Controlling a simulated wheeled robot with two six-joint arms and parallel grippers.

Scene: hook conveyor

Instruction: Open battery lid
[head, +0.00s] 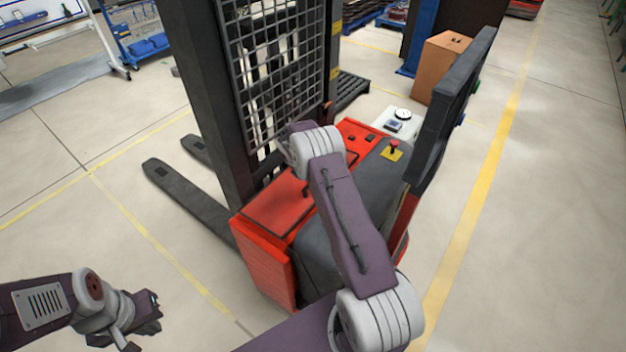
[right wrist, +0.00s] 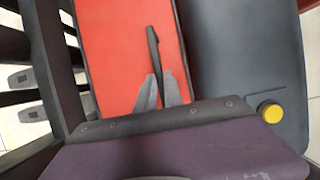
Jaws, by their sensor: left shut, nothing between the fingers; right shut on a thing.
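The battery lid (head: 282,204) is a red panel with a dark border on top of the red pallet stacker (head: 265,262). It appears to lie flat. In the right wrist view the red lid (right wrist: 112,55) fills the upper middle, with a thin black handle (right wrist: 154,45) standing out from it. My right gripper (right wrist: 160,88) is shut on that handle, its grey fingers on either side of the handle's near end. My left gripper (head: 148,318) is shut and empty above the floor at lower left, apart from the stacker.
The stacker's dark mast with mesh guard (head: 275,60) rises behind the lid. Its forks (head: 185,195) extend left. A cardboard box (head: 440,65) stands behind. Floor at left is clear.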

